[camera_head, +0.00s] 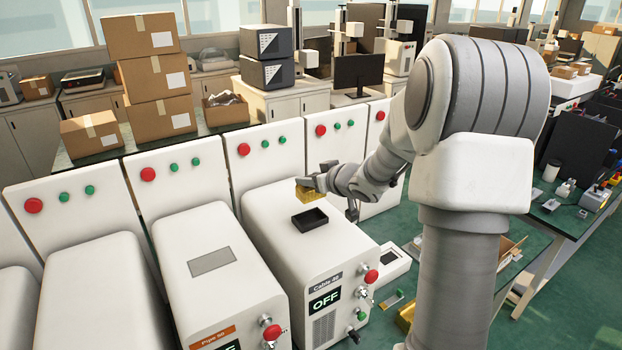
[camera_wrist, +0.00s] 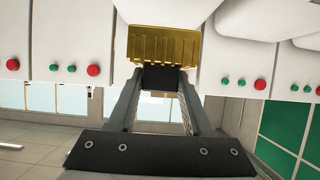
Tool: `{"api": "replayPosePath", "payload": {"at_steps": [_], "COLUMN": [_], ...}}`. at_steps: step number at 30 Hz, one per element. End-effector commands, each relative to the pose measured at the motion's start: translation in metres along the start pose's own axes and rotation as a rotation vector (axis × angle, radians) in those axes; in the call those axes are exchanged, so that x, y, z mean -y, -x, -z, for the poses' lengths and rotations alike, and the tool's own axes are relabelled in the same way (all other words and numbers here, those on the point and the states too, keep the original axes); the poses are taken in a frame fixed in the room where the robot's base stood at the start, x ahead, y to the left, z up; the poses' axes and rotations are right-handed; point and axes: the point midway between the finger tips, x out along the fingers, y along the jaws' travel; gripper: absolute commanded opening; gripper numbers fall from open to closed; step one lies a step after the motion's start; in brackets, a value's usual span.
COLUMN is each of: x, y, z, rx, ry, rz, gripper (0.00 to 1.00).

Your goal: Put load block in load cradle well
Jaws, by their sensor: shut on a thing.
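The load block is a ribbed gold block (camera_head: 306,193) with a dark lower part; it also shows at the top centre of the wrist view (camera_wrist: 163,46). My gripper (camera_head: 321,182) is shut on its dark part, between the fingertips in the wrist view (camera_wrist: 160,77). The load cradle well looks to be the black open-topped tray (camera_head: 310,219) on top of the white machine (camera_head: 275,226) labelled "Cable" with an OFF display. In the head view the block appears just behind and above the tray, apart from it. The tray looks empty.
A neighbouring white machine (camera_head: 175,245) with a flat grey top panel (camera_head: 212,261) stands to the left. Upright white panels with red and green buttons (camera_head: 243,149) rise behind the machines. Stacked cardboard boxes (camera_head: 150,74) stand farther back. A gold object (camera_head: 405,316) is low at the right.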

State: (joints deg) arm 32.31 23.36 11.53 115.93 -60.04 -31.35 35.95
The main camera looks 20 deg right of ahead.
Motion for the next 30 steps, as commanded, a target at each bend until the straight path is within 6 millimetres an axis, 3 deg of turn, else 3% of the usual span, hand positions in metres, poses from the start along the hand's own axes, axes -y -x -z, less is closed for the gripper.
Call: {"api": "replayPosePath", "payload": {"at_steps": [22,30], "x": [0.0,0.0], "y": [0.002,-0.009], "z": [0.002,-0.019], "rx": [-0.002,-0.003], "ry": [0.001,0.001], "rz": [0.0,-0.001], "gripper": [0.0,0.0]}}
